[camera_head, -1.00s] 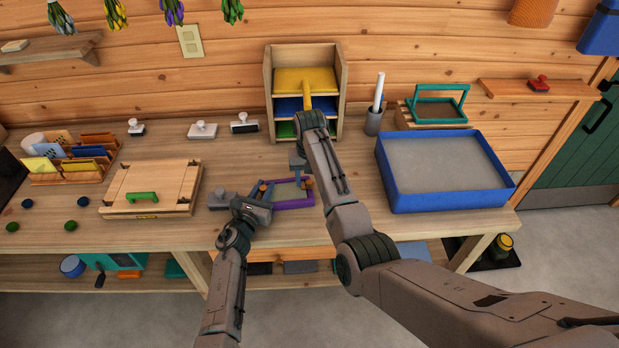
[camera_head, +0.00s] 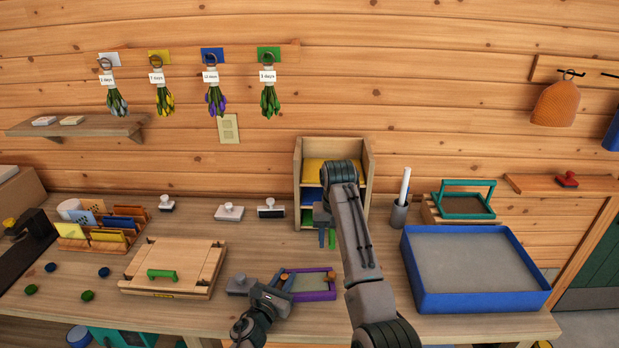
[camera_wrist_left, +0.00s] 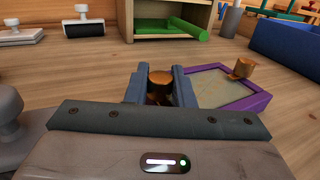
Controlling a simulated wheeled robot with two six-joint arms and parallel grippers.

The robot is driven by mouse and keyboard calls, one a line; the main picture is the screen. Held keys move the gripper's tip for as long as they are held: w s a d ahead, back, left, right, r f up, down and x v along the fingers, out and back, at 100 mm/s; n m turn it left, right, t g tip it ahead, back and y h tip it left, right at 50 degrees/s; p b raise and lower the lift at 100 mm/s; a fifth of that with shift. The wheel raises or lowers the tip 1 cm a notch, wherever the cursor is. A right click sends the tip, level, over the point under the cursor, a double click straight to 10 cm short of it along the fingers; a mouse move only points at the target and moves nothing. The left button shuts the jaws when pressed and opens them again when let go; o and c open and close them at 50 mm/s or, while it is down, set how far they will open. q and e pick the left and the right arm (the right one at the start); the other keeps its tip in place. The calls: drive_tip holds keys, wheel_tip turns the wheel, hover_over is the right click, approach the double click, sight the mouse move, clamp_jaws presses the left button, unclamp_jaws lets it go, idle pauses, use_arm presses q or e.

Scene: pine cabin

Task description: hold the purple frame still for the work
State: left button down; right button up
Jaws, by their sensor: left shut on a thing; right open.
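The purple frame (camera_head: 318,296), with a pale screen inside and brown knobs, lies on the bench in the head view. It also shows in the left wrist view (camera_wrist_left: 252,103). My left gripper (camera_head: 280,284) is shut on the brown knob at the frame's left side; the left wrist view shows the knob between the fingers (camera_wrist_left: 160,88). The other brown knob (camera_wrist_left: 243,68) is free. My right gripper (camera_head: 323,236) is open above the bench, in front of the small shelf unit (camera_head: 298,190) and behind the frame. Its arm hides part of the shelf.
A grey stamp-like block (camera_head: 240,285) stands close left of my left gripper. A wooden press (camera_head: 190,257) with a green handle lies further left. A blue tub (camera_head: 480,302) stands at right. A green roller (camera_wrist_left: 188,28) lies in the shelf's lowest compartment.

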use_arm(q)
drive_tip(key=c, duration=1.2)
unclamp_jaws()
drive_tip(key=shift+o, duration=0.2)
